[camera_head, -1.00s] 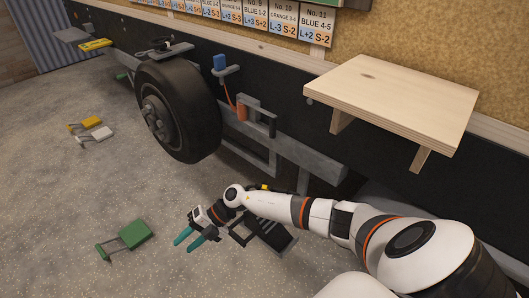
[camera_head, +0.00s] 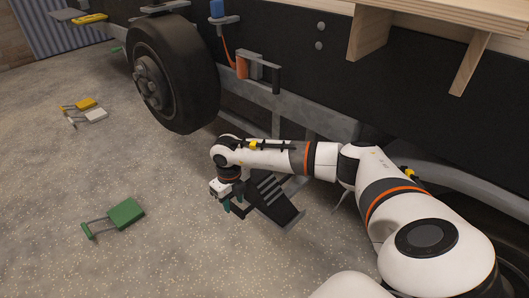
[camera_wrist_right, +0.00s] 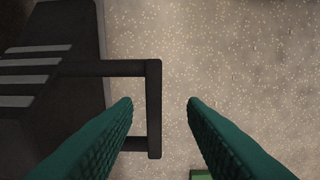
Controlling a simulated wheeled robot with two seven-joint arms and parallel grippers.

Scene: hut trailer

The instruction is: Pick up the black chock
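The black chock (camera_head: 275,201) lies on the gravel floor below the trailer frame, partly covered by my right wrist in the head view. In the right wrist view, its ridged body (camera_wrist_right: 50,75) is at the left and its black handle (camera_wrist_right: 153,110) reaches right, toward the space between the fingers. My right gripper (camera_head: 233,203) points down at the handle end of the chock. In the right wrist view its green fingers (camera_wrist_right: 160,108) are apart, with the handle's end bar near the left fingertip and nothing gripped. My left gripper is out of view.
A green chock (camera_head: 126,213) lies on open floor to the left. A yellow chock (camera_head: 86,104) and a white chock (camera_head: 95,116) lie farther back. The trailer wheel (camera_head: 175,75) and frame stand behind; a wooden shelf (camera_head: 440,15) overhangs at upper right.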

